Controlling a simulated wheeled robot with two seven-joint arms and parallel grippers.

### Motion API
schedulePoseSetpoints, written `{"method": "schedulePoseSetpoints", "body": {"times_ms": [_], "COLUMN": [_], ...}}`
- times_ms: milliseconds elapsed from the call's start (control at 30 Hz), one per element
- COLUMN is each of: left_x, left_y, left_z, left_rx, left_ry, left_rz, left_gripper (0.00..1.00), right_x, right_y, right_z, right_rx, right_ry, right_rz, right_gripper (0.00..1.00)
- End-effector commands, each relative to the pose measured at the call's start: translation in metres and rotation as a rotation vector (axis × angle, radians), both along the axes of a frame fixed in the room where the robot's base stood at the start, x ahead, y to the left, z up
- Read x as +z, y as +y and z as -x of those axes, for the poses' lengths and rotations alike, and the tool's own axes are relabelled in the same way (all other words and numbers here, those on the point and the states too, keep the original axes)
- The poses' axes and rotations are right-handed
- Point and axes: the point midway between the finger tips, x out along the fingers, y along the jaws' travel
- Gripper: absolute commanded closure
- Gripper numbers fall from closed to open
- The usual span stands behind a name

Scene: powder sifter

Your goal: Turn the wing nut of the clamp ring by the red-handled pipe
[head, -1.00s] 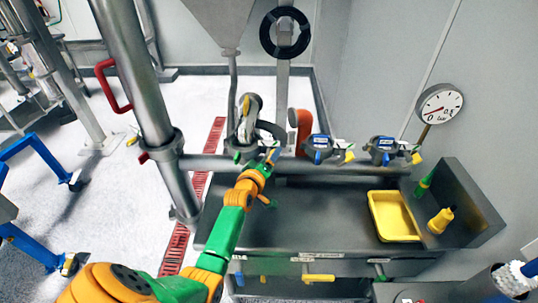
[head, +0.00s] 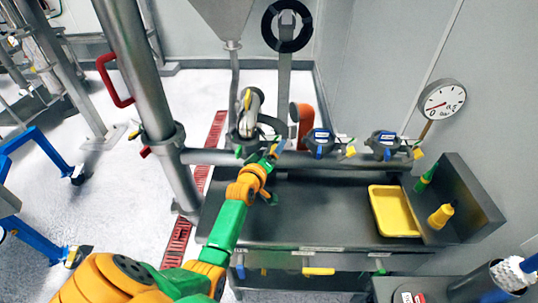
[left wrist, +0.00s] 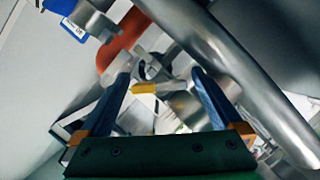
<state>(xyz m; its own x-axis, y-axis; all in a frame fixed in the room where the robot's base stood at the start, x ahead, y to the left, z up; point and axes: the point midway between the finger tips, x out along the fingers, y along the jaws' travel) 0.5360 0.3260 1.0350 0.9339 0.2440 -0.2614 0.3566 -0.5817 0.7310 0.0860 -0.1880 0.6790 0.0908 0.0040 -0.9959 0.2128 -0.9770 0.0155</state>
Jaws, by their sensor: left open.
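The grey vertical pipe (head: 140,70) with the red handle (head: 114,80) stands at the left in the head view. A clamp ring (head: 166,139) circles it, with a small red piece (head: 145,152) at its left that looks like the wing nut. My left gripper (head: 267,154) is well to the right of this ring, near the metal fitting (head: 247,122) above the horizontal pipe (head: 215,157). In the left wrist view the open gripper (left wrist: 162,84) has a small yellow piece (left wrist: 145,88) beyond and between its blue fingers, apparently untouched. My right gripper is not visible.
An orange-red part (head: 305,125) and two blue-labelled valves (head: 320,145) (head: 385,146) line the horizontal pipe. A yellow tray (head: 395,212) sits on the dark bench (head: 310,215). A gauge (head: 442,99) is at the right.

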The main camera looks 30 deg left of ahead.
Motion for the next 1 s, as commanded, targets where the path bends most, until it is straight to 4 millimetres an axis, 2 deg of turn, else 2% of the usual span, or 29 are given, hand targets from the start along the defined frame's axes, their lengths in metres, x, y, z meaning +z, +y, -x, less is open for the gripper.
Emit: {"method": "schedulePoseSetpoints", "body": {"times_ms": [200,400,500,1000], "left_x": [0.004,0.013,0.016,0.016], "left_y": [-0.006,-0.014,-0.016,-0.019], "left_z": [0.022,0.052,0.061,0.066], "left_rx": [0.001,0.001,0.001,-0.007], "left_ry": [-0.001,0.001,-0.001,0.01], "left_rz": [-0.001,0.001,0.0,-0.007], "left_gripper": [0.0,0.0,0.0,0.0], "right_x": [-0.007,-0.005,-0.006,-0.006], "right_y": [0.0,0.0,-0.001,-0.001], "right_z": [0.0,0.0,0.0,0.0], "right_rx": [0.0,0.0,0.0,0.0], "right_ry": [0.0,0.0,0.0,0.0], "right_rz": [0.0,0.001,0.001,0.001], "right_gripper": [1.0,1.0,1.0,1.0]}}
